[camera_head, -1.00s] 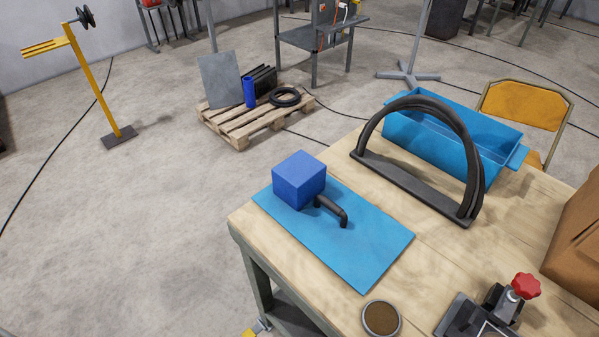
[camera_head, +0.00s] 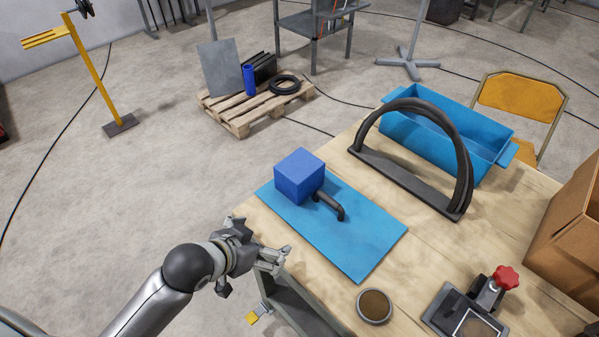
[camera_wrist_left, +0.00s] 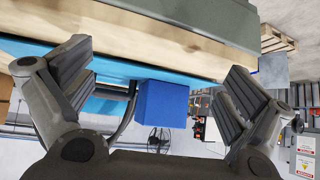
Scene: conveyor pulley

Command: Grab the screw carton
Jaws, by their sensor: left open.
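The screw carton seems to be the plain blue box (camera_head: 299,175), a cube at the far left part of a flat blue mat (camera_head: 365,240) on the wooden table. My left gripper (camera_head: 262,243) is open and empty by the table's left edge, nearer the camera than the box and apart from it. In the left wrist view the blue box (camera_wrist_left: 162,104) shows beyond and between the spread fingers of the left gripper (camera_wrist_left: 160,72). That view looks upside down, with the table at the top. My right gripper is not in view.
A dark curved handle (camera_head: 328,205) lies against the box's right side. A black arched frame (camera_head: 410,185) and a blue bin (camera_head: 440,140) stand behind. A round brown-filled dish (camera_head: 374,306), a red-knobbed device (camera_head: 505,278) and an open cardboard box (camera_head: 565,235) are at right.

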